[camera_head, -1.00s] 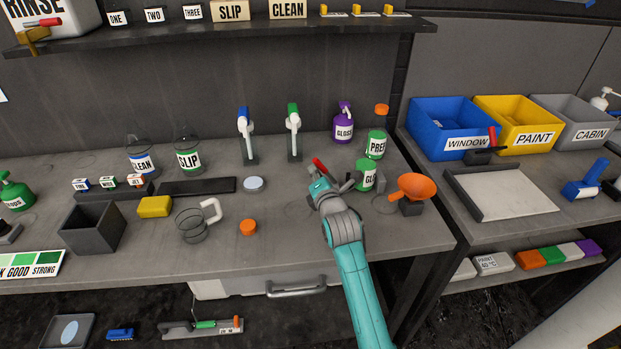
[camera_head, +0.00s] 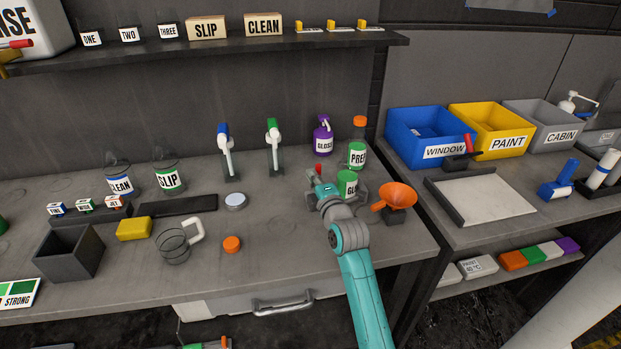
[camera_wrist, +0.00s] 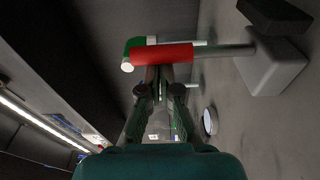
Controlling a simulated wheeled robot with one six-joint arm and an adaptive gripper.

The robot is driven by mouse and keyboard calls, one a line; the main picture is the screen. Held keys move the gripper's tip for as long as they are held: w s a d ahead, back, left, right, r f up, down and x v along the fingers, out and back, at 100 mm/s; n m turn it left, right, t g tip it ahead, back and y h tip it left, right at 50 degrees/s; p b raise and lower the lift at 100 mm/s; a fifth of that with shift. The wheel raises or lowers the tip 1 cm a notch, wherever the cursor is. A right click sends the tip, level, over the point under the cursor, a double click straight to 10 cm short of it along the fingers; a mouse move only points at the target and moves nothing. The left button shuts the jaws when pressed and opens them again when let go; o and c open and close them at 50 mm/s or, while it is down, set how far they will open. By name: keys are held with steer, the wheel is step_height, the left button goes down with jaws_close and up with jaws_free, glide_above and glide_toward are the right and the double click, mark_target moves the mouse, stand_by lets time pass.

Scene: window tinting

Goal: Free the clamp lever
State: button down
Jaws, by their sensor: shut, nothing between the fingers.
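The clamp lever has a red sleeve on a metal rod that runs into a pale grey block (camera_wrist: 272,68). In the wrist view the red lever (camera_wrist: 162,58) lies crosswise at the tips of my gripper (camera_wrist: 160,80). In the head view my gripper (camera_head: 322,190) is low over the bench, left of the green GLUE bottle (camera_head: 347,184). Only a small red part of the lever (camera_head: 318,167) shows there, just beyond the gripper; the rest is hidden.
An orange funnel (camera_head: 397,195) stands close on the right. The PREP bottle (camera_head: 356,153) and purple GLOSS bottle (camera_head: 322,138) stand behind. An orange cap (camera_head: 232,244) and a clear jug (camera_head: 173,246) are to the left. The bench front is clear between cap and arm.

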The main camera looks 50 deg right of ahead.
steer(key=shift+s+d+f, duration=0.1)
steer(key=shift+s, duration=0.1)
stand_by(0.4)
steer(key=shift+s, duration=0.3)
steer(key=v, duration=1.1)
steer(key=shift+a, duration=0.3)
steer(key=shift+a, duration=0.1)
steer(key=s+a+f+m, duration=0.1)
steer(key=s+a+f, duration=0.1)
steer(key=a, duration=0.1)
steer(key=s+a+f+m+y, duration=0.1)
steer(key=a+f, duration=0.2)
steer(key=s+a+f+m, duration=0.1)
steer(key=s+a+f, duration=0.1)
steer(key=a, duration=0.1)
steer(key=shift+s+a+f+y, duration=0.2)
steer(key=shift+s+f+y, duration=0.1)
steer(key=shift+s, duration=0.05)
steer(key=s+a+f+m+y, duration=0.2)
steer(key=s+a+f+m, duration=0.1)
steer(key=s+a, duration=0.5)
steer(key=s+a+f+m+y, duration=0.25)
steer(key=s+a, duration=0.35)
steer(key=s, duration=0.4)
steer(key=s+a+r+m+g+y, duration=0.1)
steer(key=s+a+r+m, duration=0.1)
steer(key=s, duration=0.8)
steer(key=shift+s+a+m+y, duration=0.25)
steer(key=shift+a+m+y, duration=0.1)
steer(key=shift+a+m, duration=0.55)
